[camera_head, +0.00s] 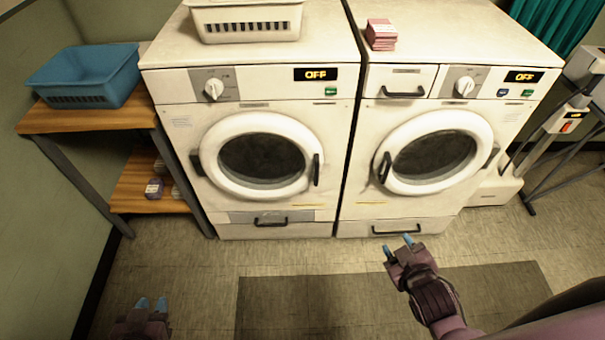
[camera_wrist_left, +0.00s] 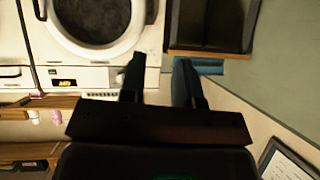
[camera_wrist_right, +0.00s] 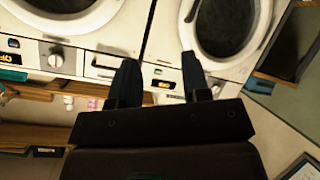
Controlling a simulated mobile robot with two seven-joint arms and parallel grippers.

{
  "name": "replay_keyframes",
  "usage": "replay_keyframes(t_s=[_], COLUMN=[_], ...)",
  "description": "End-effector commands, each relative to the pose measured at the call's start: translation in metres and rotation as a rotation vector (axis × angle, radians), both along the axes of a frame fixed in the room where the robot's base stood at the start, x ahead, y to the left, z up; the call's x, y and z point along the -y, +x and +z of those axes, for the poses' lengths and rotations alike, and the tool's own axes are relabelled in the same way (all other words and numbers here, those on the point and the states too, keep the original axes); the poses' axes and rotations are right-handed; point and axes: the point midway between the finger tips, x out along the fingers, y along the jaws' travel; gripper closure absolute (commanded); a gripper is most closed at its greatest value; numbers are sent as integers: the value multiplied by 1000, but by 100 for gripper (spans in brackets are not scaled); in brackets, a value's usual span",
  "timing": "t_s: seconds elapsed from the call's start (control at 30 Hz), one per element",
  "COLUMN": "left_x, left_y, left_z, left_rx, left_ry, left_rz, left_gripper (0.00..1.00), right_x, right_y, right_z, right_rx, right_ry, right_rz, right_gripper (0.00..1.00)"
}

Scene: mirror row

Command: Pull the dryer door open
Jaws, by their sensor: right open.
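Two white front-loading machines stand side by side. The left one, with no top drawer, looks like the dryer (camera_head: 178,137). Its round door (camera_head: 222,182) is shut, with a dark upright handle (camera_head: 316,169) on its right side. That handle also shows upside down in the left wrist view (camera_wrist_left: 39,10) and right wrist view (camera_wrist_right: 189,11). My left gripper (camera_head: 151,304) is open and empty, low at the bottom left, well apart from the door. My right gripper (camera_head: 398,245) is open and empty, in front of the right machine's base, below and right of the handle.
The right machine (camera_head: 352,208) has a shut door, handle on its left. A wooden table (camera_head: 60,120) with a blue basket (camera_head: 84,76) stands left. A white basket (camera_head: 245,22) and pink stack (camera_head: 381,34) sit on top. A grey mat (camera_head: 300,305) lies on clear floor.

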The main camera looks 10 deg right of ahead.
Motion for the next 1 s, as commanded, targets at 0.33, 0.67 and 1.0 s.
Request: replay_keyframes(t_s=[0.33, 0.67, 1.0], left_x=[3, 1, 7], left_y=[11, -6, -10], left_z=[-70, -144, -175], left_rx=[-14, -126, -173], left_ry=[19, 40, 39], left_rz=[-29, -51, -69], left_gripper=[70, 70, 70], right_x=[-26, -69, -107], right_y=[117, 205, 252], right_z=[-57, -114, -143], right_rx=[115, 171, 195], right_ry=[-970, -1912, -2545], right_rz=[358, 599, 664], right_gripper=[57, 57, 57])
